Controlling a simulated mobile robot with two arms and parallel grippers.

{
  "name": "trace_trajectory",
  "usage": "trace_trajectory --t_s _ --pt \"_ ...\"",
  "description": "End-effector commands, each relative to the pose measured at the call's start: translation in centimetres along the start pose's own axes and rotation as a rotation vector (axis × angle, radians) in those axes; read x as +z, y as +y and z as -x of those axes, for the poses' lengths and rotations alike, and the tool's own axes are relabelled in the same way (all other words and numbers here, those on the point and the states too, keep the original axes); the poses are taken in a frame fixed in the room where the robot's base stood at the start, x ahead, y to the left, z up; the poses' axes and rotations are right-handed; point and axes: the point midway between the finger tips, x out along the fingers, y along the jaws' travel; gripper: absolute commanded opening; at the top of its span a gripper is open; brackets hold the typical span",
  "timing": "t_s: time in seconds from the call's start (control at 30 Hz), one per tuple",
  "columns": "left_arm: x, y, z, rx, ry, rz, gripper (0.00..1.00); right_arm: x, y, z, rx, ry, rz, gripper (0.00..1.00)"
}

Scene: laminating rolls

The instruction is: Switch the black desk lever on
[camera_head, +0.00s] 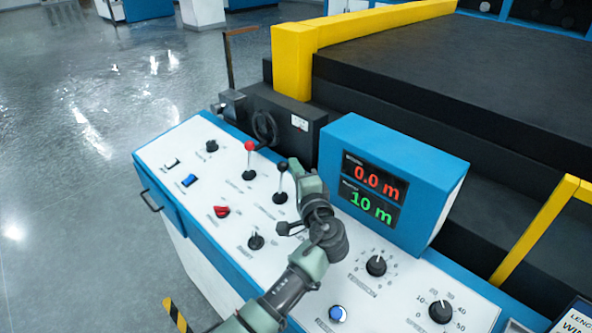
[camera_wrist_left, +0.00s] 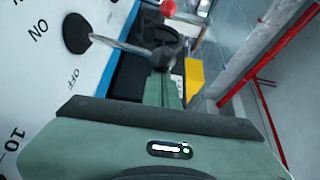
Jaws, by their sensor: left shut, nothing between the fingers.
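The black desk lever (camera_head: 281,182) stands on the white panel of the blue control desk, right of a red-knobbed lever (camera_head: 249,160). My left gripper (camera_head: 296,166) is shut and empty, right beside the black lever's knob. In the left wrist view the black lever's rod (camera_wrist_left: 120,46) runs from its round base toward the gripper (camera_wrist_left: 165,88). ON and OFF labels are printed beside the base. I cannot tell whether the fingers touch the knob. My right gripper is not in view.
A blue display box (camera_head: 392,180) reading 0.0 m and 10 m stands close right of the gripper. A red rotary switch (camera_head: 221,211), black knobs (camera_head: 376,265) and a handwheel (camera_head: 265,127) are around. Yellow rails (camera_head: 293,62) border the machine behind.

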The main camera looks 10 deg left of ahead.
Motion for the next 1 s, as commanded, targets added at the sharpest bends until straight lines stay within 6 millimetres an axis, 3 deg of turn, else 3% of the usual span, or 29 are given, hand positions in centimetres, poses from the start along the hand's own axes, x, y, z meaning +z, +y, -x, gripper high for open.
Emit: trace_trajectory --t_s 0.57,1.0 --pt "0.7 0.0 0.4 -0.039 0.0 0.072 0.0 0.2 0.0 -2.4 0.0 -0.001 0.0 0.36" --pt "2.8 -0.1 1.5 -0.114 -0.003 0.216 0.0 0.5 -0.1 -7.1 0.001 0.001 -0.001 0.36"
